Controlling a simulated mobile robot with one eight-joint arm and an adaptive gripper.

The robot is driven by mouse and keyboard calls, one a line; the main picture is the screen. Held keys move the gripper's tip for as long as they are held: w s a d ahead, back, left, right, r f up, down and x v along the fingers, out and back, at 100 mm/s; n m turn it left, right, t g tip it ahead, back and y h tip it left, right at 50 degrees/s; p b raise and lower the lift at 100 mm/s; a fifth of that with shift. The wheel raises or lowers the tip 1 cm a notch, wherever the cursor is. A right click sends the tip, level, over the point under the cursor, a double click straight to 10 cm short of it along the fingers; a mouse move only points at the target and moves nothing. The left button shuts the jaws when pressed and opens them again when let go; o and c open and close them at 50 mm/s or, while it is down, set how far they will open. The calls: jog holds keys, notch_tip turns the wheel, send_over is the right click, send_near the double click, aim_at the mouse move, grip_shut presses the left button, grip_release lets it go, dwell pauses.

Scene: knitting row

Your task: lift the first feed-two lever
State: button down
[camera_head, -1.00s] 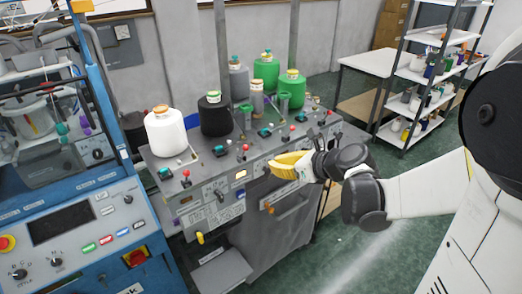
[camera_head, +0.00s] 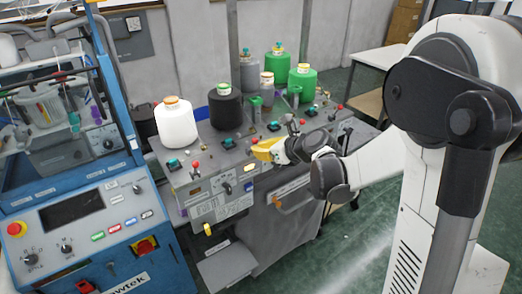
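The grey feed machine (camera_head: 225,250) stands in the middle with a sloping top panel. A red-knobbed lever (camera_head: 195,166) stands upright near its left front corner, and another red-knobbed lever (camera_head: 256,141) stands further right, just behind my gripper. A yellow handle (camera_head: 207,230) and an orange handle (camera_head: 276,202) are on the machine's front. I cannot read which one is marked feed two. My gripper (camera_head: 262,152), with a yellow end, is over the panel's front edge, right of the first red lever. Its fingers are too small to tell open from shut, and contact is unclear.
A blue control cabinet (camera_head: 150,265) stands close on the left. Green floor lies open to the right, near a white table (camera_head: 378,60).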

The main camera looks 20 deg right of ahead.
jog(key=shift+w+a+r+g+p, duration=0.2)
jog(key=shift+w+r+g+p, duration=0.35)
jog(key=shift+r, duration=0.2)
